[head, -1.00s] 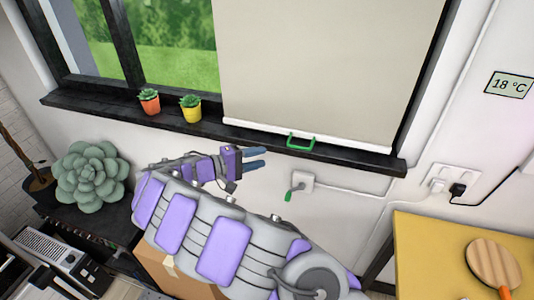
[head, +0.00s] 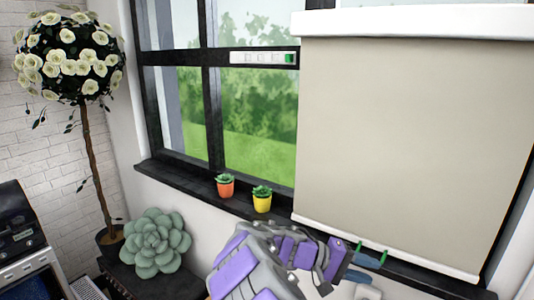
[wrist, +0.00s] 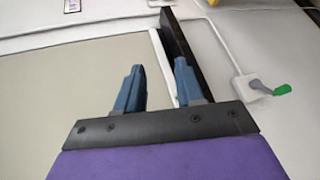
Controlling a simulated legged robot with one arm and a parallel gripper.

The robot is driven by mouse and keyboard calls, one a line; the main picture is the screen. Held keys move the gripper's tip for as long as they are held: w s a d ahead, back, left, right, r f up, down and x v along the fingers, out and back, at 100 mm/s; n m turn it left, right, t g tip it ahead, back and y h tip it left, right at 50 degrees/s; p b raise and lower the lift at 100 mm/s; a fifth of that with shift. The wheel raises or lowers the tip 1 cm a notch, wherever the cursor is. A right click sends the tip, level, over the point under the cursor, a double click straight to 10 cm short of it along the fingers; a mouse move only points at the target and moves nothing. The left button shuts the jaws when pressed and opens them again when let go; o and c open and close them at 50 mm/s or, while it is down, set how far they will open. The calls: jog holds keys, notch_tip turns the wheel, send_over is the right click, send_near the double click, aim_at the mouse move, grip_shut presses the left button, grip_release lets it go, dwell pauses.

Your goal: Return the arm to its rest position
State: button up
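My purple and grey arm rises from the bottom of the head view, in front of the window wall. The beige roller blind (head: 415,140) is drawn down over the right part of the window. The wrist view shows the blind (wrist: 70,95), its white bottom bar and the dark sill behind the fingers. Whether the fingers touch anything is not clear.
Two small potted succulents, orange (head: 225,187) and yellow (head: 262,200), stand on the dark sill (head: 185,185) left of the arm. A large succulent (head: 155,243) and a flowering tree (head: 70,60) stand further left. A wall box with a green-tipped lever (wrist: 250,88) is right of the fingers.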

jog(key=s+d+m+g+y, duration=0.25)
jog(key=s+y, duration=0.45)
jog(key=s, duration=1.1)
jog(key=s+a+f+n+t+y, duration=0.1)
jog(key=s+a+f+y, duration=0.1)
jog(key=s+a, duration=0.4)
jog(key=s+a+f+n+t+y, duration=0.1)
jog(key=s+a+f+y, duration=0.1)
jog(key=s+a+y, duration=0.3)
jog(key=s+a, duration=0.1)
jog(key=s, duration=0.3)
jog(key=shift+s+f, duration=0.3)
jog(key=shift+a, duration=0.1)
